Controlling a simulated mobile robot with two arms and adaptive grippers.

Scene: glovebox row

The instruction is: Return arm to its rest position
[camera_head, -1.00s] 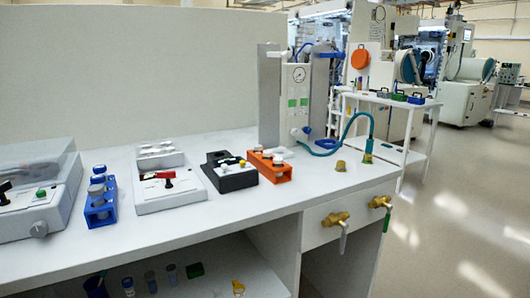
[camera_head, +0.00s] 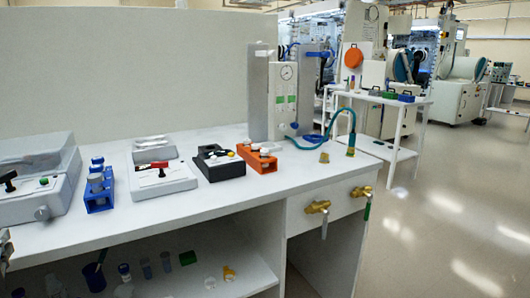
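A small grey and dark part (camera_head: 5,250) shows at the left edge, in front of the bench. It looks like the tip of my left gripper, but too little is in the picture to tell open from shut or whether it holds anything. My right gripper is out of view. No other part of my arms is clearly visible.
The white bench (camera_head: 225,200) carries a blue rack (camera_head: 99,190), a white device (camera_head: 160,182), a black tray (camera_head: 219,165), an orange rack (camera_head: 258,158) and a gauge panel (camera_head: 287,100). Brass valves (camera_head: 317,207) jut from its front. Open floor (camera_head: 440,220) lies right.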

